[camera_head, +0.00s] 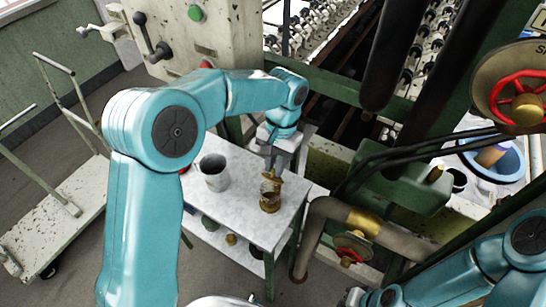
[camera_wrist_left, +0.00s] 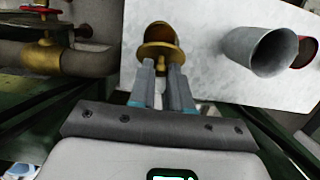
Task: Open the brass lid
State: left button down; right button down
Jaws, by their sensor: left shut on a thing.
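A brass pot (camera_head: 270,202) stands on the pale table near its right edge. Its brass lid (camera_head: 272,179) is tilted up above the mouth, and the dark inside shows below it. In the left wrist view the lid (camera_wrist_left: 158,51) is at the fingertips, in front of the pot. My left gripper (camera_head: 272,163) points down from above and is shut on the lid; the fingers (camera_wrist_left: 163,75) hide part of the lid.
A grey metal jug (camera_head: 214,175) stands left of the pot on the table (camera_head: 232,206). Its mouth also shows in the wrist view (camera_wrist_left: 272,48). A pipe with a red valve wheel (camera_head: 350,250) is close on the right. A cart (camera_head: 55,215) stands at left.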

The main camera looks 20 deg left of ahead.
pick_arm(q)
jog(key=shift+w+d+r+g, duration=0.1)
jog(key=shift+w+r+g, duration=0.15)
jog(key=shift+w+g, duration=0.2)
jog(key=shift+w+f+g, duration=0.15)
jog(key=shift+w+g, duration=0.05)
jog(key=shift+g, duration=0.25)
jog(key=shift+w+d+f+g+y, duration=0.1)
jog(key=shift+w+g+y, duration=0.1)
jog(key=shift+w+g, duration=0.35)
jog(key=shift+w+d+g+y, duration=0.1)
jog(key=shift+w+g+y, duration=0.15)
jog(key=shift+g, duration=0.5)
pick_arm(e)
jog(key=shift+r, duration=0.75)
pick_arm(q)
jog(key=shift+w, duration=0.1)
jog(key=c, duration=1.1)
grip_release()
